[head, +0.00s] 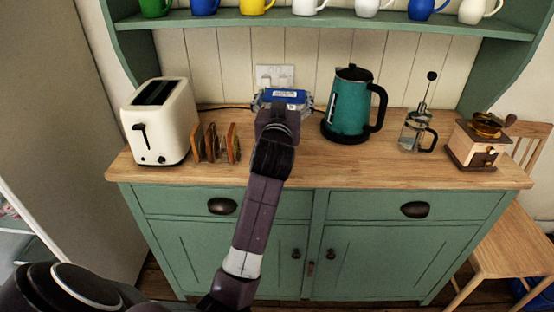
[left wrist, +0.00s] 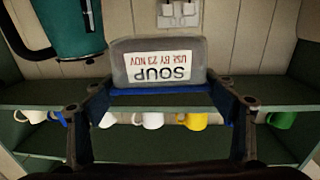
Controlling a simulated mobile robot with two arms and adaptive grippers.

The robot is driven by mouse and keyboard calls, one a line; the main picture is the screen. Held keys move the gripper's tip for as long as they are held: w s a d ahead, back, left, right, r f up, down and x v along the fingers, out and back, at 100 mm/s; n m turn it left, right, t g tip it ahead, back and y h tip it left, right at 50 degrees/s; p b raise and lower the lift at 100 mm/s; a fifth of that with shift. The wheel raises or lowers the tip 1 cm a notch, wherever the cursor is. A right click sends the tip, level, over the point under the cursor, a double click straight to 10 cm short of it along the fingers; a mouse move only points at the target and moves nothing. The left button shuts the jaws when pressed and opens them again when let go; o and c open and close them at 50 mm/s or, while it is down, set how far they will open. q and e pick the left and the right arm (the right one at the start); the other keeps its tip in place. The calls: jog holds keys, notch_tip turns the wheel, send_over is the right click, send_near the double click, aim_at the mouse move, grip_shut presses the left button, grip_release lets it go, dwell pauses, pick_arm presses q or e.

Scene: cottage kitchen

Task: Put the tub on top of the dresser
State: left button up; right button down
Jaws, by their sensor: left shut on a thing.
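The tub (head: 285,96) has a blue lid and shows beyond my left gripper (head: 283,103) in the head view, over the back part of the dresser's wooden top (head: 360,168). In the left wrist view the tub (left wrist: 150,66) is grey with a white label reading SOUP, USE BY 23 NOV, upside down in the picture. My left gripper (left wrist: 160,102) is shut on it, with a finger at each side near the blue lid. My arm hides the tub's underside in the head view, so I cannot tell whether it touches the wood. My right gripper is not in view.
A cream toaster (head: 162,121) and a toast rack (head: 215,144) stand left of the tub. A teal kettle (head: 348,104) stands close on its right, then a cafetiere (head: 414,132) and a coffee grinder (head: 476,144). A shelf (head: 330,20) with several mugs is above. The front middle top is clear.

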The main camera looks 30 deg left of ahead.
aim_at(277, 89)
pick_arm(q)
jog(key=shift+n+g+y, duration=0.3)
jog(key=shift+n+y, duration=0.1)
jog(key=shift+y, duration=0.1)
jog(key=w+a+r, duration=0.1)
jog(key=w+a+r+b, duration=0.1)
jog(key=w+a+r, duration=0.1)
jog(key=shift+a+b, duration=0.3)
jog(key=shift+w+a+r, duration=0.1)
jog(key=shift+a+r, duration=0.1)
jog(key=shift+r, duration=0.05)
jog(key=shift+a+f, duration=0.1)
jog(key=shift+f, duration=0.15)
notch_tip(277, 89, down, 19)
jog(key=shift+r+b, duration=0.2)
jog(key=shift+b, duration=0.35)
jog(key=shift+f, duration=0.3)
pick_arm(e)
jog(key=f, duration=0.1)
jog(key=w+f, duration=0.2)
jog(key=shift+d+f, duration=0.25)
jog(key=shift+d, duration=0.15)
